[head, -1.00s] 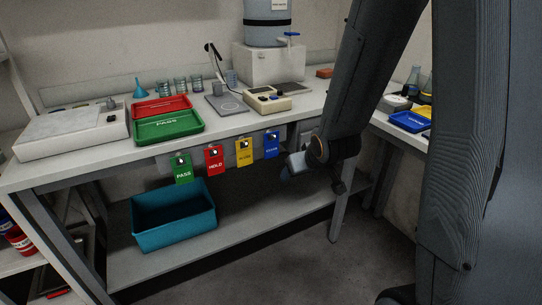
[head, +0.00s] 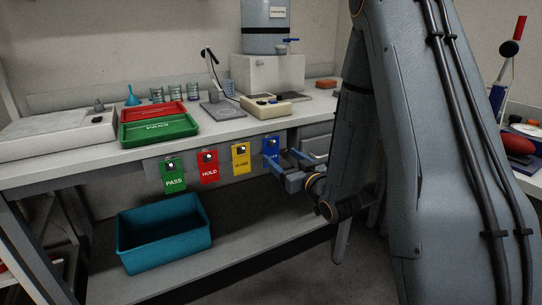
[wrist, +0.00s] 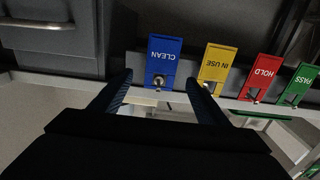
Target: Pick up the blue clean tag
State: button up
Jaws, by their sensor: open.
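The blue clean tag (wrist: 164,56) hangs from a peg on the bench's front rail, and shows upside down in the wrist view. In the head view the blue tag (head: 271,146) is partly hidden behind my gripper (head: 287,170). In the wrist view my gripper (wrist: 160,96) is open and empty. Its two fingers point at the blue tag, one to each side of it. I cannot tell how far the fingertips are from the tag.
The yellow in-use tag (head: 241,158), red hold tag (head: 208,166) and green pass tag (head: 174,175) hang in a row to the left. A teal bin (head: 164,236) stands on the lower shelf. Red and green trays (head: 160,128) sit on the bench top.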

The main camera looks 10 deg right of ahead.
aim_at(271, 149)
jog(key=shift+x, duration=2.75)
jog(key=shift+a, duration=0.1)
jog(key=c, duration=1.1)
